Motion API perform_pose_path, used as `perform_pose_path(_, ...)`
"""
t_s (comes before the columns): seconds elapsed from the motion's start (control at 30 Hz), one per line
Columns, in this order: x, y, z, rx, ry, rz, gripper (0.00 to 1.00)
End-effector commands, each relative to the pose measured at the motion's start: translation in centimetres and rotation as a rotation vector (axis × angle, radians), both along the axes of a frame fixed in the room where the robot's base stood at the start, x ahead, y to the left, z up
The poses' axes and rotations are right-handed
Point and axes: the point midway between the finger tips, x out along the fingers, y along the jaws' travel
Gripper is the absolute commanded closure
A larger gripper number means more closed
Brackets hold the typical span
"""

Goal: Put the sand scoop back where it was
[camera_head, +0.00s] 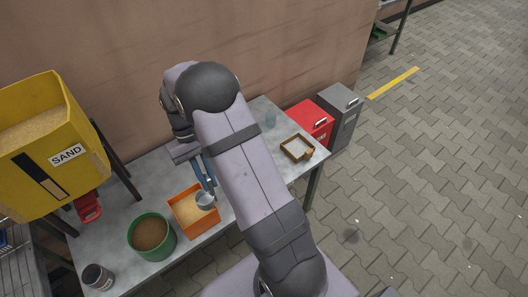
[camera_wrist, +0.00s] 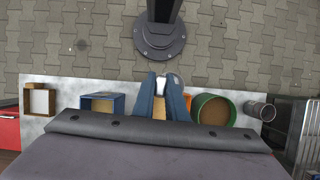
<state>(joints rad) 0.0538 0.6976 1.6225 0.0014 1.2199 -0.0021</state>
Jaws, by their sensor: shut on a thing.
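The sand scoop (camera_head: 205,200) is a small grey metal cup, seen in the head view over the orange tray of sand (camera_head: 179,208). My gripper (camera_head: 207,183), with blue fingers, is shut on the scoop and points down at the tray's right part. In the wrist view the fingers (camera_wrist: 160,99) close around a white part, and a bit of the scoop's grey rim (camera_wrist: 175,77) shows beside them. The fingers cover much of the scoop and tray there. I cannot tell whether the scoop touches the sand.
A green bucket of sand (camera_head: 131,246) and a dark can (camera_head: 98,278) stand left on the table. A blue-rimmed box (camera_wrist: 102,96) is beside the fingers in the wrist view. A wooden frame tray (camera_head: 288,155) lies at the right end.

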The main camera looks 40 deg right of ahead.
Motion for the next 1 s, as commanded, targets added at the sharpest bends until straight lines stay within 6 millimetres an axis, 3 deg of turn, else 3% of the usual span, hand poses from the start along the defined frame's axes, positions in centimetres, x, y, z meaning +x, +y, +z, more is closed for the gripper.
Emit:
perform_pose_path(0.03, -0.1, -1.1, -1.5, 0.0, 0.001, -0.03, 1.0)
perform_pose_path(0.17, -0.6, -4.3, -4.2, 0.0, 0.001, -0.118, 1.0)
perform_pose_path(0.4, -2.5, -11.7, -10.0, 0.0, 0.0, -0.328, 1.0)
perform_pose_path(0.8, -5.1, -24.0, -18.6, 0.001, -0.001, -0.741, 1.0)
perform_pose_path(0.9, -5.0, -27.1, -20.0, 0.002, -0.002, -0.914, 1.0)
perform_pose_path(1.0, -4.1, -29.3, -20.1, 0.002, -0.003, -1.105, 1.0)
